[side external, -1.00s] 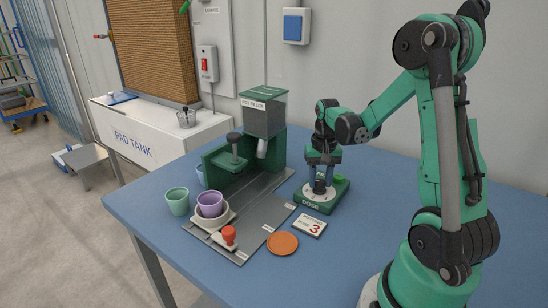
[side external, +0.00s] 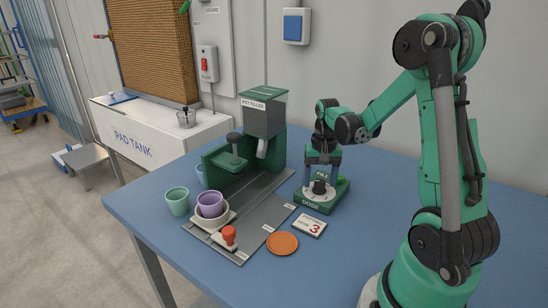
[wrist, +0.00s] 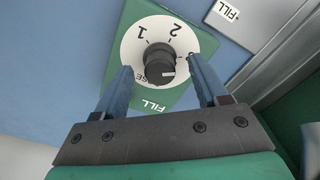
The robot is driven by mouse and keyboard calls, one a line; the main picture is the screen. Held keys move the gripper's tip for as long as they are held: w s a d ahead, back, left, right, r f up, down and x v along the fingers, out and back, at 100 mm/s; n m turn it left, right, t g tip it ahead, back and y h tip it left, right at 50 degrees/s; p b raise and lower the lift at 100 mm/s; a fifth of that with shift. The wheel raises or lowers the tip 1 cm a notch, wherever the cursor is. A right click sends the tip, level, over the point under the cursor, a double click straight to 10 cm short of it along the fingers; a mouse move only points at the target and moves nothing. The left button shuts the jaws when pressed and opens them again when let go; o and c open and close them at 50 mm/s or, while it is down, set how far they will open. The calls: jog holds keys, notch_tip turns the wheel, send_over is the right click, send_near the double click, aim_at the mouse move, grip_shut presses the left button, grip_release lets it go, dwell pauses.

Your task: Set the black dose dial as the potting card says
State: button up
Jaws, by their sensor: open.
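The black dose dial (side external: 319,187) stands on a white disc on a green base marked DOSE. In the wrist view the black knob (wrist: 160,62) sits amid the printed 1 and 2. Part of the disc's right side and lower-left lettering is hidden by my fingers. A short white mark shows on the knob's lower right; I cannot tell which number it points at. My gripper (side external: 322,176) is open just above the dial, one finger on each side, apart from the knob. The potting card (side external: 309,226) lies in front of the dial and shows a red 3.
The green pot filler (side external: 263,110) stands behind and left of the dial. A purple pot (side external: 209,204), a green pot (side external: 177,201) and a red-handled stamp (side external: 229,236) are at the left. An orange saucer (side external: 283,243) lies in front. The blue table is clear at right.

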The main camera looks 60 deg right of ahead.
aim_at(320, 181)
jog(key=shift+r, duration=2.8)
jog(key=a+r+n+t, duration=0.2)
jog(key=a+n, duration=0.3)
jog(key=a, duration=0.5)
jog(key=a+r+n+t, duration=0.2)
jog(key=a+n+t, duration=0.3)
jog(key=a, duration=0.5)
jog(key=shift+w+n, duration=0.3)
jog(key=shift+w, duration=0.15)
